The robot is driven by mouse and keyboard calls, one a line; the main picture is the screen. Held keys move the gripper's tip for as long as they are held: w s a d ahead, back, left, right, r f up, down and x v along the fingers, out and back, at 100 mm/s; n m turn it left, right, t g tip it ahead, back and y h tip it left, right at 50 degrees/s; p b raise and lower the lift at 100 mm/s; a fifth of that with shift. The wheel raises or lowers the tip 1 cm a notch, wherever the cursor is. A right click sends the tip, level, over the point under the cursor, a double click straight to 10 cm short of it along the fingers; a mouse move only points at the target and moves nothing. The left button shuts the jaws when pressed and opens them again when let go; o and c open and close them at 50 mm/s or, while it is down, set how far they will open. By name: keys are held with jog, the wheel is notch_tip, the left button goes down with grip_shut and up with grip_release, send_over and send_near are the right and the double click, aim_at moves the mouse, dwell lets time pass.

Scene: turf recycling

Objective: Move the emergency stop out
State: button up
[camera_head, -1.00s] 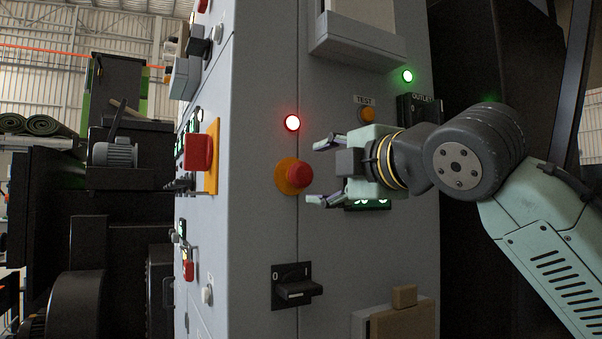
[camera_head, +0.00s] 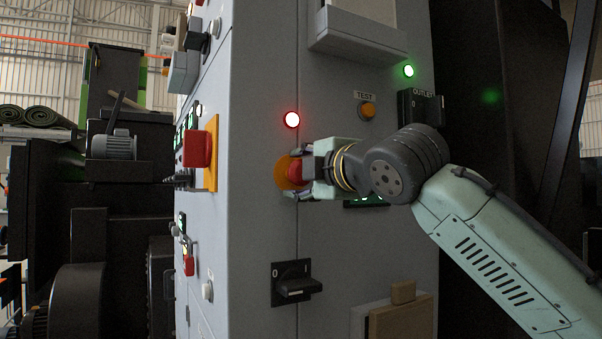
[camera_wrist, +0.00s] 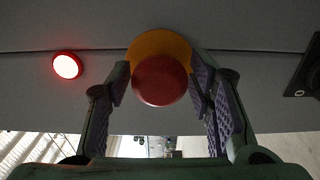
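The emergency stop is a round red button (camera_head: 295,172) on an orange-yellow base (camera_head: 284,171), on the grey cabinet front below a lit red lamp (camera_head: 292,119). My gripper (camera_head: 299,172) is at the button, with its fingers either side of it. In the wrist view the red button (camera_wrist: 159,81) sits between the two purple-padded fingers of my gripper (camera_wrist: 164,92), in front of its yellow base (camera_wrist: 160,47). Gaps show between the button and both pads, so the gripper is open around it. Part of the button is hidden by the gripper in the head view.
A black rotary switch (camera_head: 293,283) is below, and an orange TEST button (camera_head: 367,110) and OUTLET switch (camera_head: 419,107) are at upper right. Another red knob (camera_head: 198,149) is on the cabinet's left side. A tan box (camera_head: 402,318) juts out at lower right.

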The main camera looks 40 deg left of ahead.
grip_shut()
dwell(0.4)
jog(key=shift+s+d+r+p, duration=0.1)
jog(key=shift+s+d+p, duration=0.15)
jog(key=shift+d+p, duration=0.25)
jog(key=shift+c, duration=0.8)
grip_release()
jog(key=shift+f, duration=0.2)
jog(key=shift+o, duration=1.2)
jog(key=shift+d+r, duration=0.1)
jog(key=shift+d, duration=0.05)
jog(key=shift+o, duration=1)
